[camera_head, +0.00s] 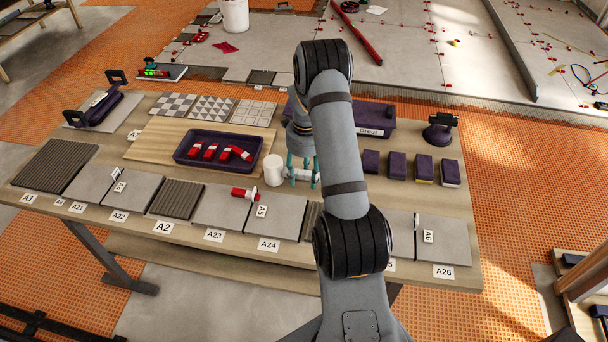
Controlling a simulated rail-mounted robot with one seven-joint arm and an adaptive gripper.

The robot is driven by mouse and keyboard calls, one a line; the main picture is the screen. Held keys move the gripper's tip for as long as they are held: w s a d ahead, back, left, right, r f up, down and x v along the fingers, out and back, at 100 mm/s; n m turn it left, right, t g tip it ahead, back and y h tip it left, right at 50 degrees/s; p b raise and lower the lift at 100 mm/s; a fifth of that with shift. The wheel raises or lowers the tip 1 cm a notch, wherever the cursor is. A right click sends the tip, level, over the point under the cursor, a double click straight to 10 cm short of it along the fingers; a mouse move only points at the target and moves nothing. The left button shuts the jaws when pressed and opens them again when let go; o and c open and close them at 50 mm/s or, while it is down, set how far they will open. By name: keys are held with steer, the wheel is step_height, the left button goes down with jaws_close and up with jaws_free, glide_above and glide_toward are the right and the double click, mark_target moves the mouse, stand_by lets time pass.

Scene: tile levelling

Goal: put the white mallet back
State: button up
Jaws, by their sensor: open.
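The white mallet (274,170) lies on the table, its white cylindrical head just left of my gripper. A pale part that looks like its handle runs right from the head, between my gripper's fingers. My gripper (302,174) points down with its teal fingers apart, one on each side of this pale part. I cannot tell whether the fingers touch it. My arm hides the table right of the gripper, including any far end of the handle.
A dark tray (182,160) with several red-and-white pieces stands left on a wooden board (145,141). Grey tiles (222,208) line the front edge. A dark "Grout" box (380,117) stands behind my arm; several dark blocks (397,165) and a suction cup (440,130) sit right.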

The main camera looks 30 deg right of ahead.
mark_target(304, 174)
step_height(304, 174, up, 12)
steer(key=shift+b, duration=0.3)
stand_by(0.4)
steer(key=shift+s, duration=0.1)
step_height(304, 174, down, 12)
steer(key=shift+r+p, duration=0.1)
steer(key=shift+p, duration=0.4)
steer(key=shift+w+r, duration=0.25)
steer(key=shift+r, duration=0.05)
steer(key=shift+s+r+b, duration=0.1)
steer(key=shift+r+b, duration=0.25)
steer(key=shift+r, duration=1.05)
